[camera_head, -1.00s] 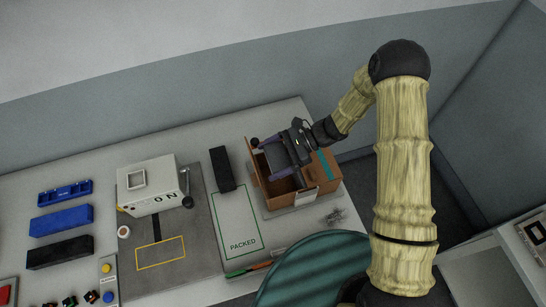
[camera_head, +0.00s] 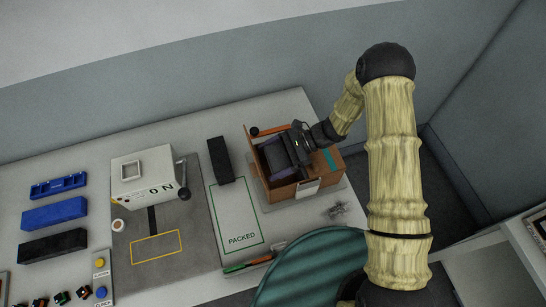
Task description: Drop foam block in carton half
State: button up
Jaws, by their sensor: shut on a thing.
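The brown carton (camera_head: 311,187) stands open on the right part of the table. A strip of teal tape crosses the flap on its right side. My gripper (camera_head: 275,158) reaches into the open left half of the carton from the upper right. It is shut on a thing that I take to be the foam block. The gripper body hides most of what it holds, so its shape, and whether it touches the carton floor, cannot be told.
A black block (camera_head: 220,160) stands left of the carton, by the green PACKED outline (camera_head: 240,213). A white machine (camera_head: 144,187) is further left. A small metallic item (camera_head: 337,210) lies in front of the carton. A teal round surface (camera_head: 310,270) is at the front.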

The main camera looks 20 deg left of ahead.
jog(key=o, duration=0.7)
jog(key=shift+w+d+r+b, duration=0.15)
jog(key=shift+w+d+b, duration=0.2)
jog(key=shift+w+d, duration=0.05)
jog(key=b+v, duration=0.5)
jog(key=v, duration=1)
jog(key=shift+w+d, duration=0.1)
jog(key=shift+d, duration=0.1)
jog(key=shift+w+d+r, duration=0.2)
jog(key=shift+w+d, duration=0.05)
jog(key=shift+d, duration=0.1)
